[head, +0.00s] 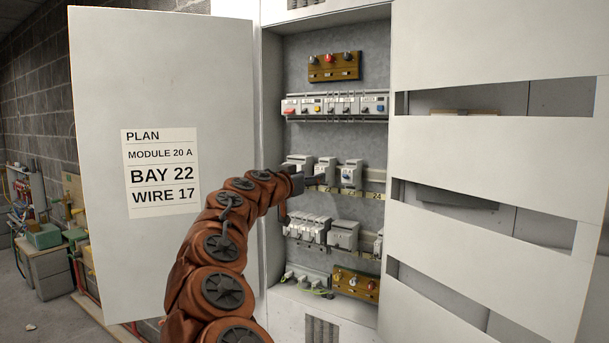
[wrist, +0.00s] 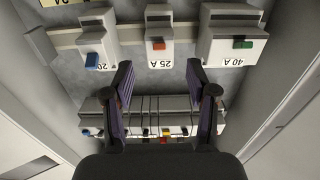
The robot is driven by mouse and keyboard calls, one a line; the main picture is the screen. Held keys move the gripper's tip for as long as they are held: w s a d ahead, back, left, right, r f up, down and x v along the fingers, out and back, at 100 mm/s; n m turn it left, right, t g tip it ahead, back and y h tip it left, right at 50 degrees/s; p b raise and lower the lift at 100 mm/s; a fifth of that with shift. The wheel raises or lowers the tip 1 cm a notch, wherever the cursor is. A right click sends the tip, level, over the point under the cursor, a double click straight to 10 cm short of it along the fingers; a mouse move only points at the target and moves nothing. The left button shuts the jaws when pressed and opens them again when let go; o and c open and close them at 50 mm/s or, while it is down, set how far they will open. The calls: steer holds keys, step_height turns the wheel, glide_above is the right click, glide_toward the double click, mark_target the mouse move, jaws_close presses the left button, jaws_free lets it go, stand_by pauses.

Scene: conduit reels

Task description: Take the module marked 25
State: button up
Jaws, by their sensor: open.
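The module marked 25 A (wrist: 159,28) is a light grey block with an orange switch, on a rail at the top middle of the wrist view. In the head view it is the middle block (head: 325,165) on the second rail. My gripper (wrist: 164,80) is open with nothing between its two fingers, which reach toward this module and stand apart on either side of its line. In the head view my gripper (head: 310,181) is in front of the rail, just below the modules. Part of the rail labels is hidden behind it.
The module marked 20 (wrist: 98,38) has a blue switch; the one marked 40 A (wrist: 232,32) has a green switch. They flank the 25 A module with gaps. The open cabinet door (head: 165,80) carries a plan (head: 160,172) reading module 20 A, bay 22, wire 17. Slotted panels (head: 480,145) stand right.

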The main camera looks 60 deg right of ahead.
steer(key=shift+w+d+f+b, duration=0.15)
steer(key=shift+d+b, duration=0.25)
steer(key=shift+d, duration=2.1)
jaws_close()
steer(key=shift+a+b, duration=0.3)
steer(key=shift+b, duration=0.05)
